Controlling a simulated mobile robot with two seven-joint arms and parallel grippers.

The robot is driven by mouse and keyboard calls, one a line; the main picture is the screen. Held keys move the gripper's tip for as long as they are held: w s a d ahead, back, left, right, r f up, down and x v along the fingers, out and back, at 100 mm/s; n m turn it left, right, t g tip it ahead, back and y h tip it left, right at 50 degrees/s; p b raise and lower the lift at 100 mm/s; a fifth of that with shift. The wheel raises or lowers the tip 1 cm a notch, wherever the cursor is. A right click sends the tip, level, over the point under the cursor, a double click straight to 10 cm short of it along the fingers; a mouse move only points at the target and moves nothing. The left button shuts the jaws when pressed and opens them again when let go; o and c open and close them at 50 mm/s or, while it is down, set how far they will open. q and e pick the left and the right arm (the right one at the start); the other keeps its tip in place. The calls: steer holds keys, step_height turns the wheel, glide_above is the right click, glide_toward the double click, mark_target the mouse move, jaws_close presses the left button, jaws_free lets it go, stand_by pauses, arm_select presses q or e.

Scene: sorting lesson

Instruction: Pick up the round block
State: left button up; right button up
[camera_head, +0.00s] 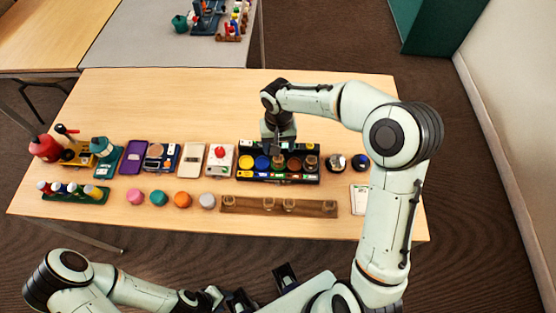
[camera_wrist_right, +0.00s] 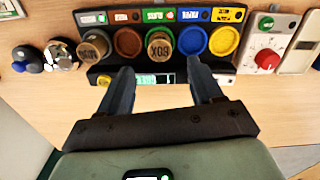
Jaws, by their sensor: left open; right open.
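A black sorting tray (camera_head: 244,180) stands right of the table's middle and has a row of coloured round wells. In the right wrist view, a tan round block (camera_wrist_right: 160,42) with dark lettering sits in the green well. A second tan round block (camera_wrist_right: 95,45) stands in the end well at the left. My right gripper (camera_wrist_right: 160,70) is open and empty, its fingertips short of the lettered block and roughly in line with its two sides. In the head view that gripper (camera_head: 278,150) hides part of the tray. My left gripper (camera_head: 262,282) is open and empty, low in front of the table.
Pink (camera_head: 135,197), teal (camera_head: 158,198), orange (camera_head: 182,199) and grey (camera_head: 207,200) pieces lie in front. A brown strip with sockets (camera_head: 270,206) lies before the tray. A white device with a red knob (camera_head: 219,159) stands left of the tray. The table's back is clear.

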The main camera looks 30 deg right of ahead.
mark_target(278, 161)
steer(key=shift+s+a+f, duration=0.1)
steer(key=shift+s+f, duration=0.05)
steer(key=shift+f, duration=1.25)
steer(key=shift+s+a+f, duration=0.1)
steer(key=shift+f, duration=1.25)
steer(key=c, duration=1.1)
